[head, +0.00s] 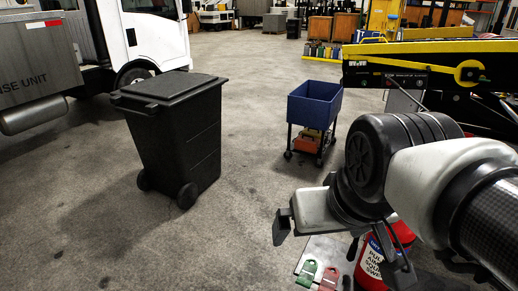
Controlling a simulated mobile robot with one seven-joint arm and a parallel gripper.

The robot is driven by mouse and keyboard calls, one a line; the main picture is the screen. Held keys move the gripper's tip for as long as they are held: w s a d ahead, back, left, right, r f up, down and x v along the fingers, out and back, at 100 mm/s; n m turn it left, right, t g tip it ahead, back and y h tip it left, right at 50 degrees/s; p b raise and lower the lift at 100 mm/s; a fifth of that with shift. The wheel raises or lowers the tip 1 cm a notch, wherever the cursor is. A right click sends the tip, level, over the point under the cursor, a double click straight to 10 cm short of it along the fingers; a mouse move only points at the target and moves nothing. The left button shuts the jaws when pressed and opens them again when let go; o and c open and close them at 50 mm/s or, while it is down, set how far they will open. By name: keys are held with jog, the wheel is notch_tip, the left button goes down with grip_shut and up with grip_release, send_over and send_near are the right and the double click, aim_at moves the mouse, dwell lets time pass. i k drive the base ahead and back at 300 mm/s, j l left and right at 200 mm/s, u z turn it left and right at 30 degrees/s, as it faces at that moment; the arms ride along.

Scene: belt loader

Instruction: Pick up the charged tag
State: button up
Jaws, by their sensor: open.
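A green tag (306,274) and a red tag (329,279) lie side by side on a grey plate (322,249) at the bottom of the head view, right of centre. Any lettering on them is too small to read, so I cannot tell from print which is the charged tag. The lower edge of the red tag is cut off or nearly so. My gripper (340,258) is open and empty, its fingers spread to either side, and it appears above and behind the tags in the picture. The gap between it and the plate is hard to judge.
A black wheeled bin (175,135) stands left. A blue cart (315,104) is behind. The yellow and black belt loader (420,48) fills the right. Floor between is clear.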

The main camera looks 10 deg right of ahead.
aim_at(309, 271)
jog(key=i+j+u, duration=0.3)
jog(key=j, duration=0.2)
jog(key=i+j+u, duration=0.15)
jog(key=j+u, duration=0.15)
jog(key=j, duration=0.2)
jog(key=i+j+u, duration=0.3)
jog(key=i+z, duration=0.4)
jog(key=i+j+z, duration=0.2)
jog(key=z, duration=0.2)
jog(key=i+j+z, duration=0.4)
jog(key=i+z, duration=0.1)
jog(key=z, duration=0.35)
jog(key=i+z, duration=0.15)
jog(key=z, duration=0.25)
jog(key=i+z, duration=0.1)
jog(key=z, duration=0.35)
jog(key=i+z, duration=0.15)
jog(key=z, duration=0.25)
jog(key=i+j+z, duration=0.1)
jog(key=z, duration=0.3)
jog(key=i+j+z, duration=0.1)
jog(key=z, duration=0.3)
jog(key=i+j+z, duration=0.1)
jog(key=z, duration=0.3)
jog(key=j+z, duration=0.35)
jog(key=i+j+z, duration=0.15)
jog(key=z, duration=0.15)
jog(key=i+j+z, duration=0.1)
jog(key=z, duration=0.2)
jog(key=j, duration=0.1)
